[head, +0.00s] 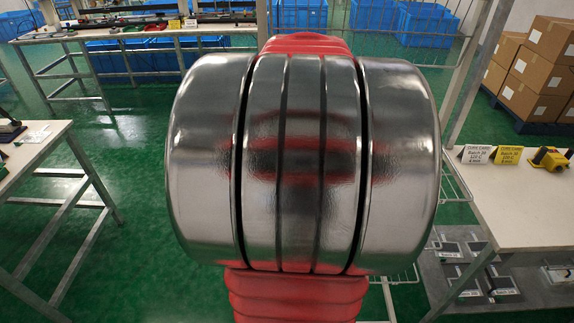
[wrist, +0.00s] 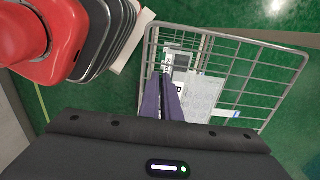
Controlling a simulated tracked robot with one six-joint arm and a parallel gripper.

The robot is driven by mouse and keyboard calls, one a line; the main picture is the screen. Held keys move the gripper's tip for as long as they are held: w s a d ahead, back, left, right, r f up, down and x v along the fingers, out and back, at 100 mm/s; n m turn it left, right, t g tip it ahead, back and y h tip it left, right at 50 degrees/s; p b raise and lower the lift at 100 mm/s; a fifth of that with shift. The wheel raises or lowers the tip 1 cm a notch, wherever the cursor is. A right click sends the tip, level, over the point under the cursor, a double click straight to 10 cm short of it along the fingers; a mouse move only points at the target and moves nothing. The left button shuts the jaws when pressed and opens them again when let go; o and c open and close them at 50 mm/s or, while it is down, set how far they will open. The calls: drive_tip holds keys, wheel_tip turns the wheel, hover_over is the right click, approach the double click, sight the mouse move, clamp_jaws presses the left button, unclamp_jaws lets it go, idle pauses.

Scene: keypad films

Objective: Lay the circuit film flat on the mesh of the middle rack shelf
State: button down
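A pale, translucent patterned sheet, which looks like the circuit film (wrist: 205,92), shows in the wrist view just right of my fingers. I cannot tell whether it lies on a shelf or hangs from my grip. My gripper (wrist: 162,77) points its two purple fingers down over the wire rack. The fingertips are close together with a narrow dark gap, and whether anything thin is between them is unclear. The rack's wire shelf (wrist: 262,62) surrounds the fingers and sheet in this view. Which shelf level it is cannot be told. My arm hides most of the rack in the head view.
A bench with cure cards (head: 510,155) and a yellow object (head: 549,159) stands at the right. A table (head: 40,150) is at the left. Blue crates (head: 300,14) and cardboard boxes (head: 540,62) are farther back. Rack uprights (head: 467,75) stand close to my arm.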

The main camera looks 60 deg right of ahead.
drive_tip(key=shift+f, duration=0.45)
idle(0.7)
drive_tip(key=c, duration=1.9)
unclamp_jaws()
drive_tip(key=shift+r, duration=0.1)
wheel_tip(320, 180, up, 14)
drive_tip(key=shift+f, duration=0.2)
